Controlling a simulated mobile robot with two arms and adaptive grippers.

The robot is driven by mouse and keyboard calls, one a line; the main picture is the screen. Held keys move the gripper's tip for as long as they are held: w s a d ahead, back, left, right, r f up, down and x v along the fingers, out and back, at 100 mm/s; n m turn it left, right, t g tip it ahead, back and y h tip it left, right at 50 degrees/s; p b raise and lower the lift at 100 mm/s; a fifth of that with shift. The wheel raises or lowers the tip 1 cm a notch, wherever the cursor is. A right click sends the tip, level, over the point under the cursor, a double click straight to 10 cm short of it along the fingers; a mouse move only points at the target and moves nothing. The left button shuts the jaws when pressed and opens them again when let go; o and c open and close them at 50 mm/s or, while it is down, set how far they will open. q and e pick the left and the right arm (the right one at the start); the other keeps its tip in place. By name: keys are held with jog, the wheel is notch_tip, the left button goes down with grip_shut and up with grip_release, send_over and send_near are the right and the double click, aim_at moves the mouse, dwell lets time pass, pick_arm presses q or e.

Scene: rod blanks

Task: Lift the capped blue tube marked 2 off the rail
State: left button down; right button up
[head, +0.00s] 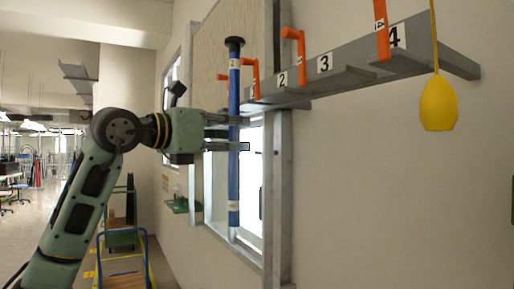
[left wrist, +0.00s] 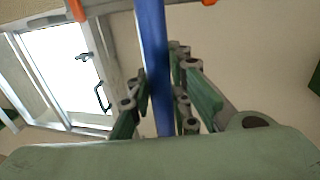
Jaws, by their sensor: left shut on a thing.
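The long blue tube (head: 234,185) with a black cap (head: 235,44) hangs upright at the left end of the rail (head: 350,75). In the left wrist view the blue tube (left wrist: 153,45) runs between the two fingers (left wrist: 163,100). The tube overlaps the rail's end in the picture; I cannot tell whether they touch. My right gripper is not in view.
The rail carries plates marked 2, 3 and 4, with orange hooks (head: 300,50) along it. A yellow weight (head: 438,104) hangs on a cord at the right. A grey-framed window (head: 278,200) is behind the tube. A blue-railed cart (head: 124,266) stands below left.

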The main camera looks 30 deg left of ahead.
pick_arm(q)
jog(key=a+b+v, duration=0.2)
jog(key=v, duration=0.8)
jog(key=shift+a, duration=0.2)
jog(key=shift+w, duration=0.15)
